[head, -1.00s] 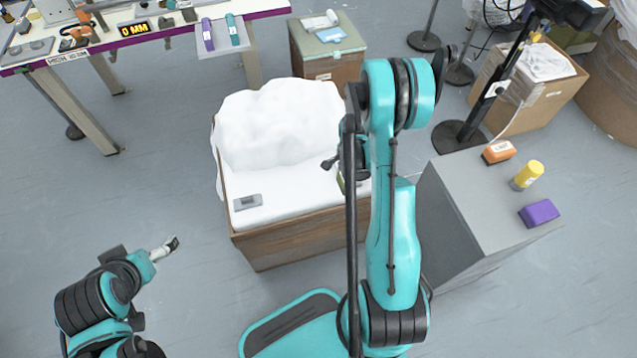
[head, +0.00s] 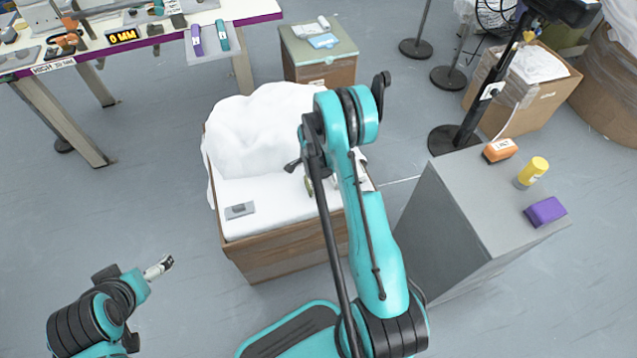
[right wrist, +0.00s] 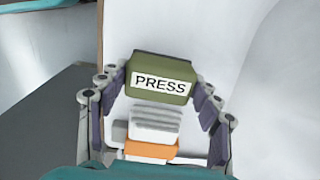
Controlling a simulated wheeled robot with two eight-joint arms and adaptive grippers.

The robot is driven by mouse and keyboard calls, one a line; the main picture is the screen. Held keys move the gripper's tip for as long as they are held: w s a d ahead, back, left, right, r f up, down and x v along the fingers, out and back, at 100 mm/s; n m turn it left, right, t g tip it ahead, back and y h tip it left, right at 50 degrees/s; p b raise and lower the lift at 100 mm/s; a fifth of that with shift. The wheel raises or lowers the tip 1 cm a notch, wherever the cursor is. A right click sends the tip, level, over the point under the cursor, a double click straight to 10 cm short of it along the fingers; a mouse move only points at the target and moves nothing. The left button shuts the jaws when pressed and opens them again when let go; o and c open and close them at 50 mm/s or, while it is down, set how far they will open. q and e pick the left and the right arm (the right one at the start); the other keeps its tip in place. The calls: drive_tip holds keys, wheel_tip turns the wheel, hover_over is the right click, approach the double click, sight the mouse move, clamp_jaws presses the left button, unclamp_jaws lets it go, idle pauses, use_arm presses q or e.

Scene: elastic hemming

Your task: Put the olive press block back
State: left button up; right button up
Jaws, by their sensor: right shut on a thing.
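The olive press block (right wrist: 160,75), with a white PRESS label, is between the fingers of my right gripper (right wrist: 159,82) in the right wrist view. The gripper is shut on it. In the head view only a small olive bit of the block (head: 309,186) shows beside my right arm, over the white-filled wooden crate (head: 290,262). My arm hides most of this gripper there. My left gripper (head: 159,268) is at the lower left, apart from everything, over the floor; its fingers are too small to judge.
A small grey object (head: 240,210) lies on the crate's white filling. The grey cabinet (head: 462,215) at right carries an orange block (head: 499,150), a yellow cylinder (head: 532,172) and a purple block (head: 546,211). A workbench (head: 165,38) with tools stands at upper left.

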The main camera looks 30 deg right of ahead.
drive_tip(key=shift+f, duration=0.45)
drive_tip(key=shift+f, duration=0.2)
drive_tip(key=o, duration=1)
drive_tip(key=shift+r, duration=0.1)
